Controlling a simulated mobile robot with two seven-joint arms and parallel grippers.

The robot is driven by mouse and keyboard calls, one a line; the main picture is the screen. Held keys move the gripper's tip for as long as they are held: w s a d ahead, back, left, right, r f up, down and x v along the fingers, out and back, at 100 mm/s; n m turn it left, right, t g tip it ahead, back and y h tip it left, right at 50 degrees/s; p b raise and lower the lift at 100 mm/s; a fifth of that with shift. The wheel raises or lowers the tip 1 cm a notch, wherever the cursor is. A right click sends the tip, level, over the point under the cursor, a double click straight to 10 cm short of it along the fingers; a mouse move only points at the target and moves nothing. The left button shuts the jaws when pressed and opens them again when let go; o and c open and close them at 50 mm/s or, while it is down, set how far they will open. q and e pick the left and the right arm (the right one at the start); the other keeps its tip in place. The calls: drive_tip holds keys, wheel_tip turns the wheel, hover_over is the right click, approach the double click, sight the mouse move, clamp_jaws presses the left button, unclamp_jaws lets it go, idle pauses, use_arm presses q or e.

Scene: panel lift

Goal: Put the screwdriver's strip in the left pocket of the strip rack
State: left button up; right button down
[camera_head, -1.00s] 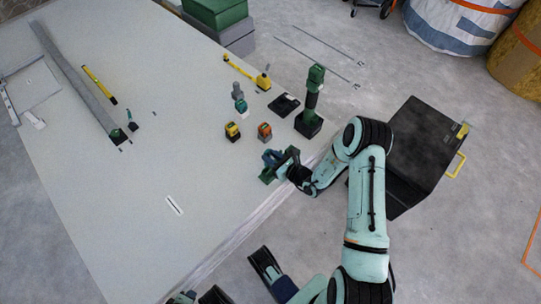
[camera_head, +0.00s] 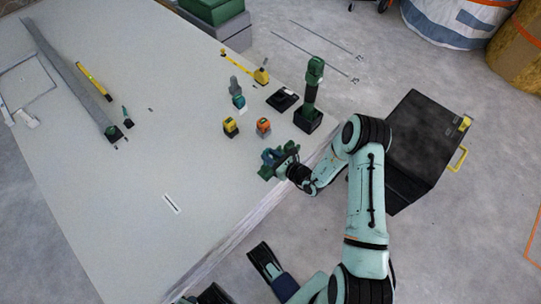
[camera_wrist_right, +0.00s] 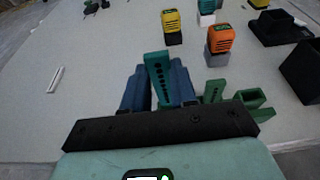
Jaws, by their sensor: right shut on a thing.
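A green strip with a row of dark holes (camera_wrist_right: 160,78) stands upright between the blue fingers of my right gripper (camera_wrist_right: 158,88) in the right wrist view. The gripper is shut on it. Just right of the fingers is a green piece with open pockets (camera_wrist_right: 250,97), which looks like the strip rack; its lower part is hidden behind my gripper's dark bar. In the head view my right gripper (camera_head: 272,160) is over the table's near right edge.
On the table (camera_head: 120,200), an orange block (camera_head: 263,127), a yellow block (camera_head: 230,127) and a green upright tool (camera_head: 311,95) stand beyond the gripper. A long grey rail (camera_head: 72,80) lies at left. A black case (camera_head: 425,145) is off the table at right. The table's middle is largely clear.

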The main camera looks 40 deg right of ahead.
drive_tip(key=shift+f, duration=0.55)
idle(0.8)
drive_tip(key=shift+f, duration=0.15)
drive_tip(key=shift+f+b, duration=0.8)
drive_tip(key=shift+f, duration=0.15)
drive_tip(key=shift+f, duration=0.15)
idle(0.3)
drive_tip(key=shift+f+b, duration=0.9)
drive_tip(key=shift+f, duration=0.2)
drive_tip(key=shift+f, duration=0.15)
drive_tip(key=shift+f, duration=0.1)
idle(0.4)
drive_tip(key=c, duration=0.8)
unclamp_jaws()
